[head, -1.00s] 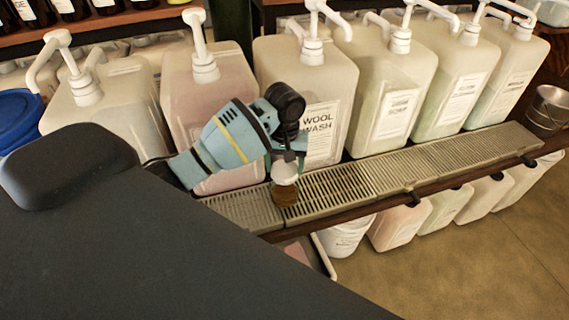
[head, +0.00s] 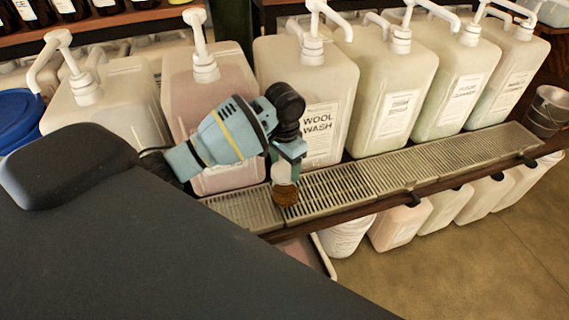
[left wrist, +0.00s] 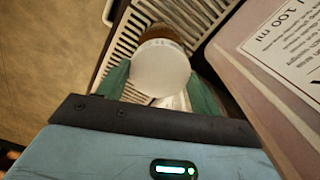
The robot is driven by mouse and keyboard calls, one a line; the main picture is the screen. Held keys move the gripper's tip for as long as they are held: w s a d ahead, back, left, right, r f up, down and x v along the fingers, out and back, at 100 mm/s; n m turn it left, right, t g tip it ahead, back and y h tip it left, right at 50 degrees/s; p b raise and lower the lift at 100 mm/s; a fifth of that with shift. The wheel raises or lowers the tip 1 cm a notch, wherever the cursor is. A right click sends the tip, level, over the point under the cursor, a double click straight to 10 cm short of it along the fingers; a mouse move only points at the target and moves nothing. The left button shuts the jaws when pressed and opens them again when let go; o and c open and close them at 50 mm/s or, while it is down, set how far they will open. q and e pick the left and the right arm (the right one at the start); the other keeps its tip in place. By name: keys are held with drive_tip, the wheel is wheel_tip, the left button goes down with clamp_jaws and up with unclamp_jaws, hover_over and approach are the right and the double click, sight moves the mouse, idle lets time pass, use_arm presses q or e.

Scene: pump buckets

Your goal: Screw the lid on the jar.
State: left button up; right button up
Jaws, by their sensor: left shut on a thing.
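My left gripper (head: 287,172) points down over the drip tray and is shut on the round white lid (left wrist: 160,68). The green fingers (left wrist: 158,88) sit on either side of the lid in the left wrist view. The amber-brown jar (head: 286,195) stands upright on the drip tray, directly below the gripper. In the left wrist view the lid hides most of the jar (left wrist: 167,34), with only its far side showing. The lid is at the jar's mouth; I cannot tell whether it is threaded on. My right gripper is not in view.
The slatted metal drip tray (head: 335,187) runs along the shelf edge. Large pump containers stand close behind, including one labelled wool wash (head: 318,95). A metal bucket (head: 549,108) stands at the far right. Floor (head: 450,270) is clear in front.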

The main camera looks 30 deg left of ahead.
use_arm(q)
drive_tip(key=m, duration=0.6)
drive_tip(key=o, duration=1.1)
drive_tip(key=n, duration=0.7)
drive_tip(key=shift+n, duration=0.4)
drive_tip(key=n, duration=0.7)
drive_tip(key=c, duration=1.1)
